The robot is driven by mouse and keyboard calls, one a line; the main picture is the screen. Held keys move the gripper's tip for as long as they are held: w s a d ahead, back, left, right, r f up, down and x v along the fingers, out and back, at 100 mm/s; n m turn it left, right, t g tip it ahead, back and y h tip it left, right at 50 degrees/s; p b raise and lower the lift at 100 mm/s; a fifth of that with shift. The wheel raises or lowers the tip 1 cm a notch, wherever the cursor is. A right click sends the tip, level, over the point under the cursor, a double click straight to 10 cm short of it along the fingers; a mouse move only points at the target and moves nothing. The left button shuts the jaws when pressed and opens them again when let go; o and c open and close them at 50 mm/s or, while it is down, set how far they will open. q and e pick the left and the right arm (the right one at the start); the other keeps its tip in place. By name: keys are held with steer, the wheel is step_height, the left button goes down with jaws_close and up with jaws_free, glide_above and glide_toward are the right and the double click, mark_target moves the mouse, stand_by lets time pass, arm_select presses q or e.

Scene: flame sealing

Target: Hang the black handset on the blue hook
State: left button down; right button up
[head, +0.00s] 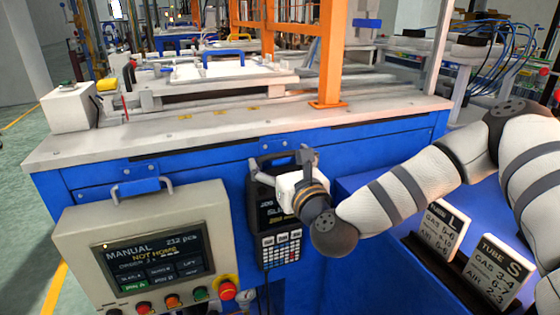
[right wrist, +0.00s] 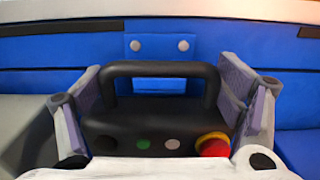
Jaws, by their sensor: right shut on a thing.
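The black handset (head: 281,250), with a keypad and small screen, is upright against the blue front of the machine. My right gripper (head: 280,161) is shut on its upper part and hides some of it. The right wrist view shows the fingers (right wrist: 166,88) on both sides of the handset's looped handle (right wrist: 160,69). The blue hook's plate (right wrist: 160,46), with two bolts, is directly behind and above the handle; it also shows in the head view (head: 273,145). Blue shows through the loop, but I cannot tell whether the handle is over the hook. My left gripper is out of view.
A grey control panel (head: 80,240) with a screen and buttons hangs left of the handset, by another blue bracket (head: 137,187). Tube sign cards (head: 500,270) stand in a blue recess at the lower right. An orange post (head: 331,60) rises from the bench top.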

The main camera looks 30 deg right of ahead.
steer(key=shift+r, duration=0.15)
steer(key=o, duration=1.8)
